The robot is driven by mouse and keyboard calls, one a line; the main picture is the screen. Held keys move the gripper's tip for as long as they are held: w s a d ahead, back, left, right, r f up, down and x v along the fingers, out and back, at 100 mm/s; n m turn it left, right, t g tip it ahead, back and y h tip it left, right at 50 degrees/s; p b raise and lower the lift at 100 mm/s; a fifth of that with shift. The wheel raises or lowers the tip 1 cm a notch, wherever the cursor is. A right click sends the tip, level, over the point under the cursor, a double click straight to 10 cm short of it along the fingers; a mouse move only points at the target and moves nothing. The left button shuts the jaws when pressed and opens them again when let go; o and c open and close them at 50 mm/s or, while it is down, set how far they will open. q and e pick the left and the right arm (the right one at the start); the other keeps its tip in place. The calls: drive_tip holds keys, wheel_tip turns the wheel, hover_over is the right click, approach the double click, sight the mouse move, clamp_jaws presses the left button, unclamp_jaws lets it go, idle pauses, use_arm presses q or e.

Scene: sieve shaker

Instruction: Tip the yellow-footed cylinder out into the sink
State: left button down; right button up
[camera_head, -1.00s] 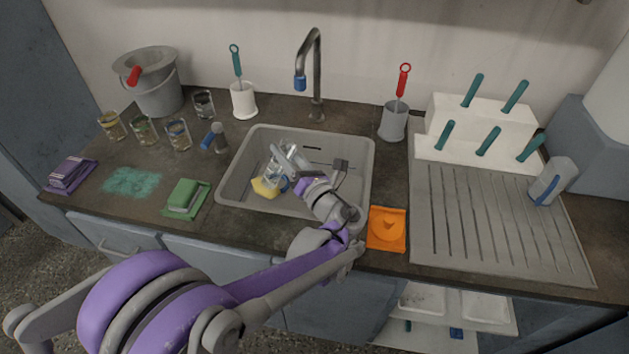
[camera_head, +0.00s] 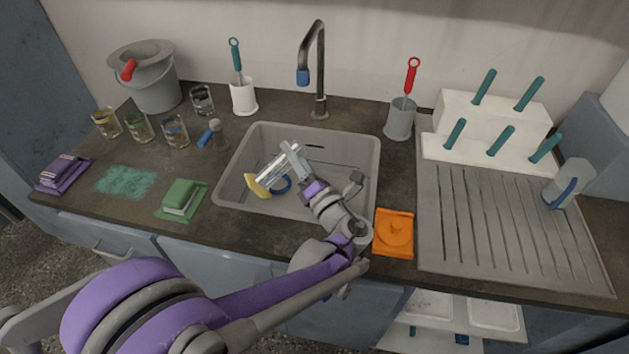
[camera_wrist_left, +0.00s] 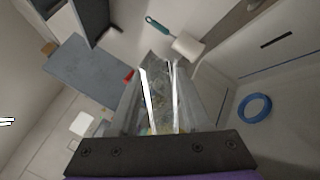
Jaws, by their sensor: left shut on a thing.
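The yellow-footed cylinder is a clear glass cylinder (camera_head: 274,168) with a yellow foot (camera_head: 256,187). It is held strongly tilted within the sink's outline, foot toward the lower left and other end toward the upper right. My left gripper (camera_head: 289,160) is shut on its glass body. Whether liquid is inside or running out cannot be told. The grey sink (camera_head: 233,183) surrounds the cylinder in the head view. A blue ring (camera_head: 281,184) shows in the sink beside the cylinder; it also shows in the left wrist view (camera_wrist_left: 254,108). My right gripper is out of view.
The tap (camera_head: 320,65) with a blue tip stands behind the sink. An orange item (camera_head: 394,233) lies at its front right, a green sponge (camera_head: 181,196) at its left. Several glasses, a bucket (camera_head: 150,80) and a brush holder (camera_head: 243,96) stand back left.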

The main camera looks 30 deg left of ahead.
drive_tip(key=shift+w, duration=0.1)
use_arm(q)
drive_tip(key=shift+w+a+f, duration=0.1)
drive_tip(key=shift+f, duration=0.05)
drive_tip(key=shift+m, duration=0.3)
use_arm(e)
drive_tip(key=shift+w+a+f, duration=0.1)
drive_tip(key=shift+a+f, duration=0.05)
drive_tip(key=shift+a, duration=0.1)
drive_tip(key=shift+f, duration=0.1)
use_arm(q)
drive_tip(key=shift+f+m, duration=0.15)
drive_tip(key=shift+m, duration=0.15)
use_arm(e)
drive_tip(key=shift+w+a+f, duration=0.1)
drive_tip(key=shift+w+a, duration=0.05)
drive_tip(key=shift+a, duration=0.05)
use_arm(q)
drive_tip(key=shift+f+m+t+b, duration=0.25)
drive_tip(key=shift+m+t+b, duration=0.15)
drive_tip(key=shift+m+b, duration=0.15)
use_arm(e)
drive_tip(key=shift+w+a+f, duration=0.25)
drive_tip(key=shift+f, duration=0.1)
